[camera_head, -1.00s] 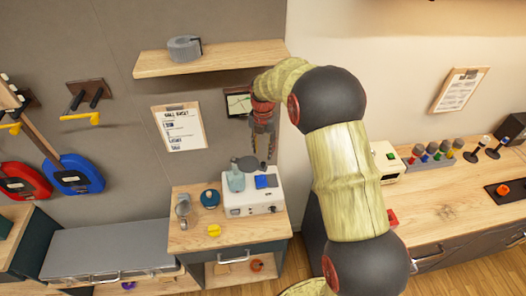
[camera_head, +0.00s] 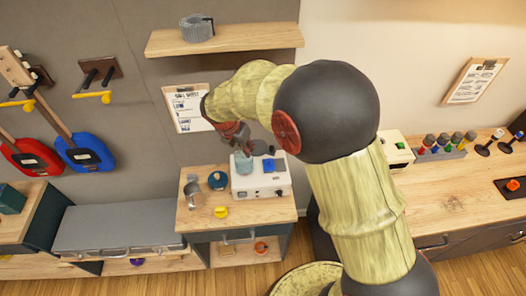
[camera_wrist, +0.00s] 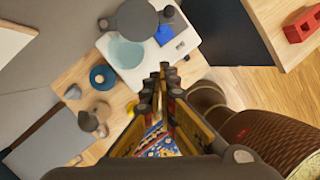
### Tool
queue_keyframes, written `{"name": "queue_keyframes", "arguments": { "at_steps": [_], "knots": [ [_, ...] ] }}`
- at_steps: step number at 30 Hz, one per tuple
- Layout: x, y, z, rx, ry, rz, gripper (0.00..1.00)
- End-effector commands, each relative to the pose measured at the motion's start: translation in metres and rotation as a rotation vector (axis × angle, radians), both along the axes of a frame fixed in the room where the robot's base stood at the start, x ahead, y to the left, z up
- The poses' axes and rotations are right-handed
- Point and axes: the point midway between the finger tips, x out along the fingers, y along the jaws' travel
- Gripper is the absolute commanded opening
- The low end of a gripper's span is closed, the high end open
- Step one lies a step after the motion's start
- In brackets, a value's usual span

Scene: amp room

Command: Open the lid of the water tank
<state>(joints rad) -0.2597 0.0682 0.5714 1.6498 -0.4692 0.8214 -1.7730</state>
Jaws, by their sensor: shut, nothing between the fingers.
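The water tank (camera_head: 243,164) is a pale blue-green cup on the white machine (camera_head: 270,182). Its dark grey round lid (camera_head: 263,148) shows behind and to the right of it, partly hidden by my arm. In the wrist view the tank (camera_wrist: 125,53) shows its pale interior uncovered, and the lid (camera_wrist: 137,18) lies off to its far side, beside the opening. My gripper (camera_head: 246,148) is just above the tank in the head view. In the wrist view my gripper (camera_wrist: 164,78) is shut and empty, with the tank up and left of its fingertips.
The wooden cabinet top (camera_head: 255,208) also holds a metal pitcher (camera_head: 192,192), a blue round item (camera_head: 217,180) and a yellow piece (camera_head: 220,211). A wall shelf (camera_head: 225,40) hangs above. A workbench (camera_head: 450,185) stands at the right.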

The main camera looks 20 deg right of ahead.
Motion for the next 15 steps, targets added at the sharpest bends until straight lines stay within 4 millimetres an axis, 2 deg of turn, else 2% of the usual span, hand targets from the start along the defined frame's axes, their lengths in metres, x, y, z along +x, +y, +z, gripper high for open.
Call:
{"name": "queue_keyframes", "arguments": {
  "at_steps": [6, 10, 15],
  "knots": [
    [0.005, -0.007, -0.002, 0.013, -0.091, -0.178, 0.00],
    [0.006, -0.008, -0.007, 0.021, -0.101, -0.212, 0.00],
    [0.009, -0.016, -0.027, 0.020, -0.097, -0.214, 0.00]
  ]
}}
